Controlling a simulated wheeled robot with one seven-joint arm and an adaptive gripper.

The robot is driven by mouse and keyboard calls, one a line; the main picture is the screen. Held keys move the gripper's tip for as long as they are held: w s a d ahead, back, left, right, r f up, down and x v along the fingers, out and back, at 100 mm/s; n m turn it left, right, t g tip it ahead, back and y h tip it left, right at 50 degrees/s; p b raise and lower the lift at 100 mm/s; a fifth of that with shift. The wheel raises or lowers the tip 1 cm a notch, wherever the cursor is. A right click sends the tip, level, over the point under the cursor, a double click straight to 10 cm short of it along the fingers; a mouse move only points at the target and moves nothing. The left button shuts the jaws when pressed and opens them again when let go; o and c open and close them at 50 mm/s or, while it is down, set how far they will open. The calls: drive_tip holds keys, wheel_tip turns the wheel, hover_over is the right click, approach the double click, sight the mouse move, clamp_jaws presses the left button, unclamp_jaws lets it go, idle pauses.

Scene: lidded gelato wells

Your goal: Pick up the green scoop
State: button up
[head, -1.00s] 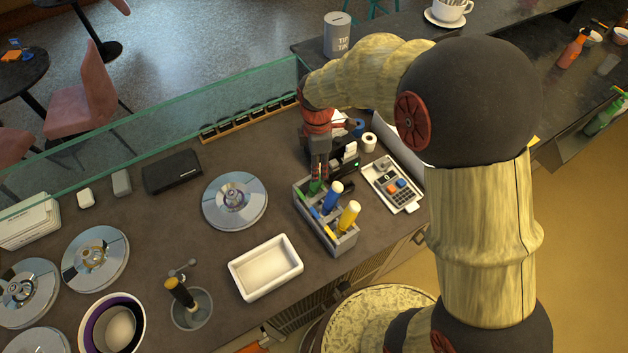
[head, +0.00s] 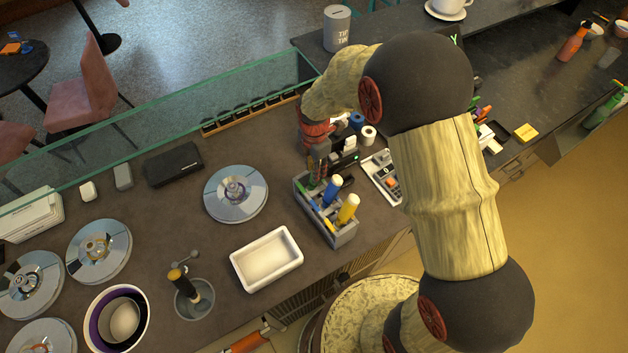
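A grey scoop caddy (head: 338,236) stands on the dark counter. In it, a blue-handled scoop (head: 333,190) and a yellow-handled scoop (head: 348,208) stick up. A small part of the green scoop (head: 311,184) shows at the caddy's far end, mostly hidden under my gripper.
Behind the gripper stand a black card reader (head: 345,160) and paper rolls (head: 368,135). A keypad (head: 384,178) lies right of the caddy. A round metal lid (head: 236,194) and a white tray (head: 267,260) lie to the left. A glass guard (head: 160,130) runs along the counter's far side.

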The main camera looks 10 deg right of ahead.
wheel_tip(320, 180, down, 4)
drive_tip(key=shift+a+r+p, duration=0.1)
drive_tip(key=shift+p, duration=0.35)
drive_tip(key=shift+s+f, duration=0.35)
drive_tip(key=shift+s, duration=0.1)
drive_tip(key=shift+f, duration=0.25)
drive_tip(key=o, duration=0.3)
drive_tip(key=c, duration=0.4)
drive_tip(key=shift+w+r, duration=0.1)
drive_tip(key=shift+w, duration=0.1)
drive_tip(key=c, duration=0.6)
clamp_jaws()
drive_tip(key=shift+w+r, duration=0.1)
